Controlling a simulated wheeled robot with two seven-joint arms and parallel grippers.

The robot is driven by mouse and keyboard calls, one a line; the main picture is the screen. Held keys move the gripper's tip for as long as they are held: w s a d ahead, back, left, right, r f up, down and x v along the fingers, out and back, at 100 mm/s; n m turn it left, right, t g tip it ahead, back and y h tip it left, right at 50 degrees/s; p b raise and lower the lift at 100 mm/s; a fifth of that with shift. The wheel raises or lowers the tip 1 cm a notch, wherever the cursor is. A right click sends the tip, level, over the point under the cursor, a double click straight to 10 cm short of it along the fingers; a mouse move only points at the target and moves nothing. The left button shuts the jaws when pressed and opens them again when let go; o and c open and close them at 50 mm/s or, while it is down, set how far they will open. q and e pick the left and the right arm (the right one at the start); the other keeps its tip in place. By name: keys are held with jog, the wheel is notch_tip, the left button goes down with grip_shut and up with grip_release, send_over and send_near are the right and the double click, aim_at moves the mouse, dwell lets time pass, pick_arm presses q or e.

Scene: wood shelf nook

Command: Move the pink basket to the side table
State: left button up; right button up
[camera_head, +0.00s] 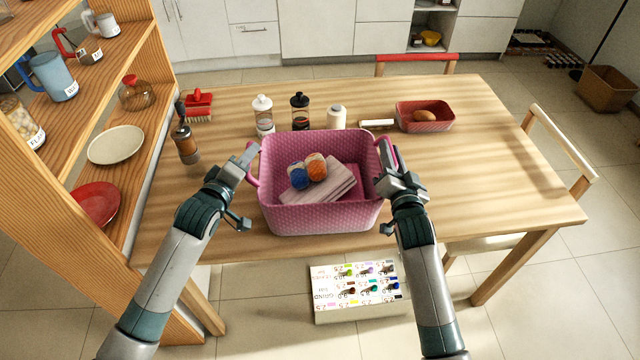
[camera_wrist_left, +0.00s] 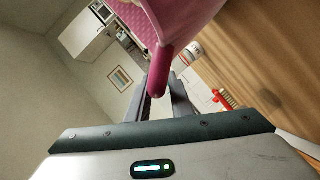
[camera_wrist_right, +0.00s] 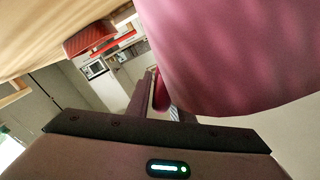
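The pink basket (camera_head: 320,219) stands upright near the front edge of the wooden table (camera_head: 480,190). It holds a blue yarn ball (camera_head: 297,175), an orange yarn ball (camera_head: 315,168) and folded pink cloths (camera_head: 325,187). My left gripper (camera_head: 250,158) is at the basket's left handle, which lies between its fingers in the left wrist view (camera_wrist_left: 162,85). My right gripper (camera_head: 388,158) is at the right handle, which shows between its fingers in the right wrist view (camera_wrist_right: 160,92). Whether either gripper clamps its handle is unclear. I cannot identify a side table.
Two bottles (camera_head: 263,115) (camera_head: 300,112), a white jar (camera_head: 336,117) and a red tray (camera_head: 425,117) stand behind the basket. A wooden shelf (camera_head: 130,60) flanks the left side. The table's right part is clear.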

pick_arm(q)
grip_shut()
pick_arm(e)
grip_shut()
pick_arm(q)
jog(key=shift+r, duration=0.25)
pick_arm(e)
jog(key=shift+r, duration=0.25)
